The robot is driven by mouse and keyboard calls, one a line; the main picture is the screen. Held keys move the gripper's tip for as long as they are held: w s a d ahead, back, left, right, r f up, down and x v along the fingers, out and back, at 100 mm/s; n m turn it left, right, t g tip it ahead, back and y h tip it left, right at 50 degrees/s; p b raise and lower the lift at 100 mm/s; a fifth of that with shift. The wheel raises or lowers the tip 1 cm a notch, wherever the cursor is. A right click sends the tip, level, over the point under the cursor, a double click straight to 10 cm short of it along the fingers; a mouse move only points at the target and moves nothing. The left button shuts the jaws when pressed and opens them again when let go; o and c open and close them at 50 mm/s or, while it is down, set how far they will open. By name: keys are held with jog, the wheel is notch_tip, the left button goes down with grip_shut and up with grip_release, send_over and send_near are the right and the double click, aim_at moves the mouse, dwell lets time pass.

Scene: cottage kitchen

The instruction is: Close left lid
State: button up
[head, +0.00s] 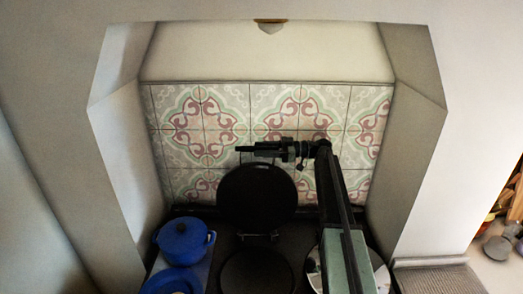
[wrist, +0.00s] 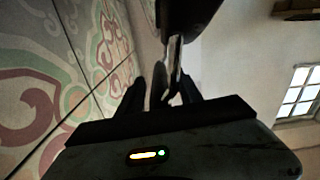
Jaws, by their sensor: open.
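The left lid (head: 257,198) is a round black disc standing raised on its hinge, behind the round dark hotplate (head: 256,273). My gripper (head: 262,148) reaches in from the right, just above the lid's top edge. In the wrist view my gripper (wrist: 162,90) has its two dark fingers apart. A shiny metal piece (wrist: 174,55), perhaps the lid's handle, shows at the gap between them, below a dark shape. I cannot tell whether the fingers touch it.
A blue pot (head: 183,242) and a blue dish (head: 173,283) stand left of the hotplate. A tiled wall (head: 205,125) is close behind the lid, and alcove walls (head: 130,150) close in both sides. My arm covers part of the stove's right side.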

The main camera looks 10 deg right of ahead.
jog(key=shift+c, duration=0.3)
jog(key=shift+r, duration=0.1)
grip_shut()
dwell(1.1)
